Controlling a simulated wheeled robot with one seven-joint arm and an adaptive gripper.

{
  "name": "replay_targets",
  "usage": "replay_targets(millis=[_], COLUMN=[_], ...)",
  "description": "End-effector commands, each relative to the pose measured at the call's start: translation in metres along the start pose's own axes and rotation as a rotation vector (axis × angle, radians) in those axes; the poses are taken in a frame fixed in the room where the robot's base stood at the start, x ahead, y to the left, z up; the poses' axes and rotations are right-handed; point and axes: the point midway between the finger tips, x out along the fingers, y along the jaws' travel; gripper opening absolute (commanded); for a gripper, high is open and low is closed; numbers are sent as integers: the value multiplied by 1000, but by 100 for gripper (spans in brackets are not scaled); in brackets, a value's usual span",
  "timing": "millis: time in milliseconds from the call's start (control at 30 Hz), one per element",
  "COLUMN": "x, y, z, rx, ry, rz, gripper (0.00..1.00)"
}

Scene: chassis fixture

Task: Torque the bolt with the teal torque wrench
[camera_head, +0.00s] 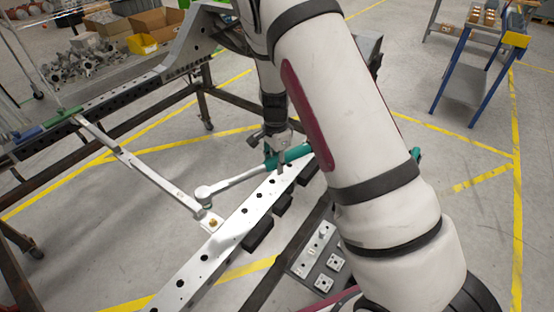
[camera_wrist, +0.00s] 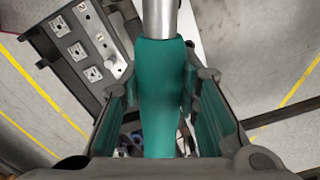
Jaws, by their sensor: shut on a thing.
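My gripper (camera_head: 278,158) is shut on the teal handle of the torque wrench (camera_head: 232,184). In the wrist view the teal handle (camera_wrist: 160,95) runs between the two fingers, with its metal shaft leading out at the top. In the head view the wrench's silver shaft reaches left and down to its round head, held close above the chassis joint. A gold-coloured bolt (camera_head: 213,222) shows on the plate just below the wrench head. The head looks apart from this bolt, though the exact gap is hard to judge. My arm hides part of the handle.
The chassis rail (camera_head: 222,243) runs diagonally, with a cross bar (camera_head: 150,172) joining it. A dark tray (camera_head: 318,262) with small metal plates lies right of the rail. A blue-legged stand (camera_head: 470,65) is at the back right. Boxes and metal parts sit at the back left.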

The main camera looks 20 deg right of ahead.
Motion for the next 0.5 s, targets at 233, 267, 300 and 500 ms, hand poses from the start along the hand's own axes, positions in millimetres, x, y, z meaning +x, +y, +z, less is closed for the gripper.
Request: replay_targets(millis=[233,267,300,500], x=[7,9,12,24], y=[-1,-1,-1,-1], z=[0,0,0,0], rx=[-2,-2,-2,-2], ry=[0,0,0,0], rz=[-2,-2,-2,-2], gripper=[0,0,0,0])
